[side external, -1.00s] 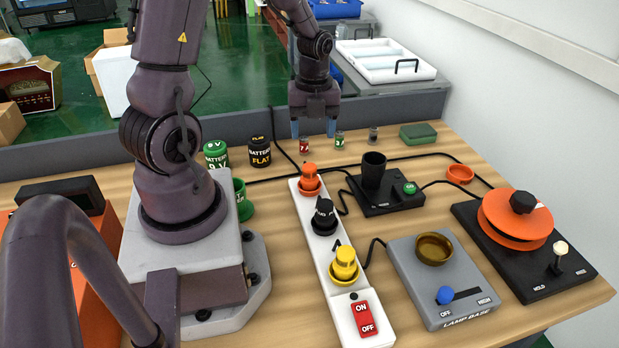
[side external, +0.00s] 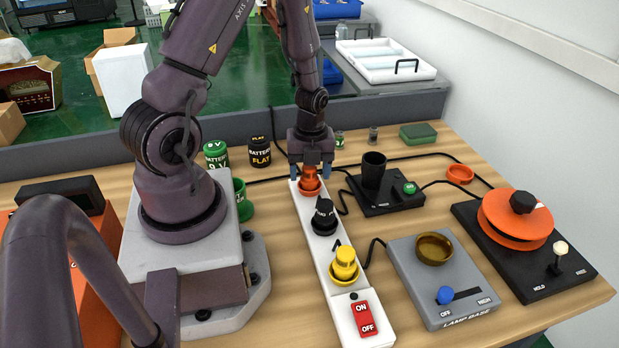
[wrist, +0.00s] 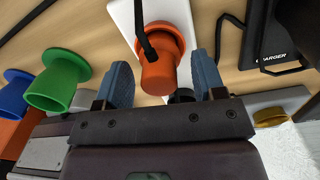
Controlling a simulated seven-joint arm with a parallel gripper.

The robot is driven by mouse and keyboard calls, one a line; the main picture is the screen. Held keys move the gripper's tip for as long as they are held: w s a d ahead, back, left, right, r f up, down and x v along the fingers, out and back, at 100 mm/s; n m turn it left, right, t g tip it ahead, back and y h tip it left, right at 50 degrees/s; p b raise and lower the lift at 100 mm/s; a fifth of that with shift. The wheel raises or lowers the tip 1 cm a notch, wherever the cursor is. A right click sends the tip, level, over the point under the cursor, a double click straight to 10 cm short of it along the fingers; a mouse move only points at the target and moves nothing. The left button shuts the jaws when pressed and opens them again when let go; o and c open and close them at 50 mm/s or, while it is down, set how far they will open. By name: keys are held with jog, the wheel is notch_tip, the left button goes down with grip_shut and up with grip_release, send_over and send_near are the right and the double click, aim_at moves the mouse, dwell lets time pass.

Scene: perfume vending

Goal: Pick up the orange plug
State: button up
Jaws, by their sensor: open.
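The orange plug (side external: 310,174) sits upright at the far end of the white power strip (side external: 324,246), in an orange ring. In the wrist view the orange plug (wrist: 158,72) shows large, with its black cord crossing it. My gripper (side external: 311,174) is over the plug, with one blue finger on either side. In the wrist view my gripper (wrist: 163,78) is open, and the plug lies between its fingers with gaps visible at both sides. I cannot tell from the views whether the fingertips are fully level with the plug.
A black plug (side external: 324,217), a yellow plug (side external: 344,265) and a red ON/OFF switch (side external: 363,318) follow along the strip. The black charger (side external: 385,194) stands close on the right. Cables lie around the strip.

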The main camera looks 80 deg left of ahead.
jog(key=c, duration=1)
notch_tip(320, 180, up, 10)
jog(key=shift+f, duration=0.1)
jog(key=n, duration=0.4)
jog(key=shift+r+n, duration=0.2)
jog(key=shift+n, duration=0.1)
jog(key=n, duration=0.4)
jog(key=shift+w+r, duration=0.2)
jog(key=shift+w, duration=0.2)
jog(key=w+d+r+n, duration=0.1)
jog(key=w+d+n, duration=0.2)
jog(key=d, duration=0.2)
jog(key=w+d+r+n, duration=0.1)
jog(key=w+d+n, duration=0.3)
jog(key=d, duration=0.2)
jog(key=w+d+r+n, duration=0.1)
jog(key=w+d+n, duration=0.2)
jog(key=d, duration=0.3)
jog(key=shift+w+d+n, duration=0.1)
jog(key=shift+w+n, duration=0.3)
jog(key=shift+n, duration=0.2)
